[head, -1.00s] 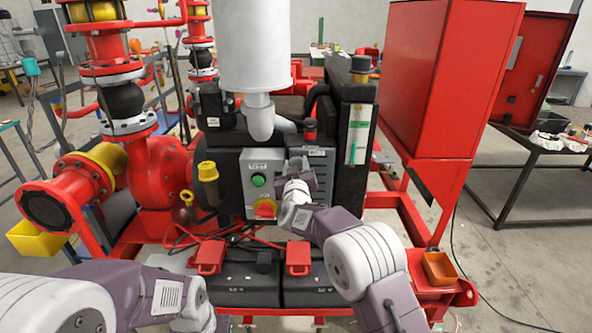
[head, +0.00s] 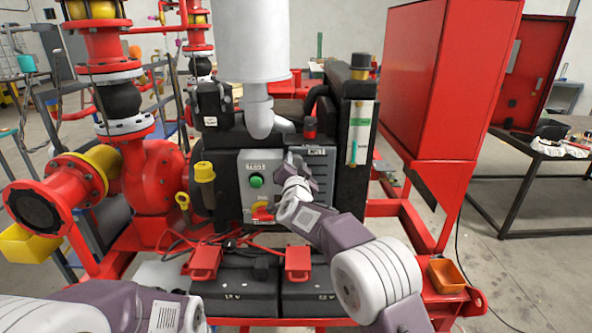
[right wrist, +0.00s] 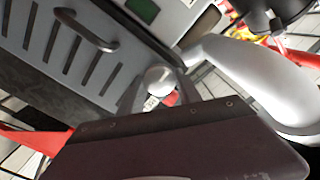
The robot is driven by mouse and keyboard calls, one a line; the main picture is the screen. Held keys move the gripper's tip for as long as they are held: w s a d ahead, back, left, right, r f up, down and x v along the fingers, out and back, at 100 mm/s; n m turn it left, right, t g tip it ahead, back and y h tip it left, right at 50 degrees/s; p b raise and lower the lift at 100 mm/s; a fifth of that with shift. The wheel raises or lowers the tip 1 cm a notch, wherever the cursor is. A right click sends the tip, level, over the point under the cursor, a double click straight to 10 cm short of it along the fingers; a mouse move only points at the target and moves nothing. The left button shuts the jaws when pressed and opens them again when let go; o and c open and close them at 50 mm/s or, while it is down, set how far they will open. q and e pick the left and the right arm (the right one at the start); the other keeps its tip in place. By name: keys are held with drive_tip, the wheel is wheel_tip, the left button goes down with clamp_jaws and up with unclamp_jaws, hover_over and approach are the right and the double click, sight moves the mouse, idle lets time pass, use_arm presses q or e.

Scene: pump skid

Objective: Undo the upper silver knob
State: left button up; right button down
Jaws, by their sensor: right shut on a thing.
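The upper silver knob (right wrist: 160,79) shows in the right wrist view as a round, shiny knob at the edge of a grey vented cover (right wrist: 62,45). My right gripper (right wrist: 162,88) has a finger on each side of it and is shut on it. In the head view my right gripper (head: 291,160) is at the left edge of the vented cover (head: 318,166), beside the grey control box. The knob is hidden behind the gripper there. My left arm shows at the lower left, but its gripper is out of view.
The control box (head: 245,192) with a green button (head: 256,181) and a red-and-yellow switch (head: 262,213) is just left of my right gripper. A white exhaust pipe (head: 258,115) is above. Black batteries (head: 235,291) with red clamps sit below. A large red cabinet (head: 430,80) stands to the right.

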drive_tip(key=m, duration=0.1)
drive_tip(key=m+b, duration=0.1)
drive_tip(key=m, duration=0.1)
drive_tip(key=m+b, duration=0.1)
drive_tip(key=shift+f+m, duration=0.25)
drive_tip(key=shift+m, duration=0.05)
drive_tip(key=m+b, duration=0.2)
drive_tip(key=m, duration=0.2)
drive_tip(key=shift+m+b, duration=0.3)
drive_tip(key=shift+b, duration=0.05)
drive_tip(key=m+b, duration=0.2)
drive_tip(key=m, duration=0.2)
drive_tip(key=shift+f, duration=0.1)
drive_tip(key=shift+m+b, duration=0.8)
drive_tip(key=shift+m, duration=1.6)
drive_tip(key=c, duration=0.8)
unclamp_jaws()
drive_tip(key=shift+c, duration=0.2)
drive_tip(key=shift+s, duration=0.1)
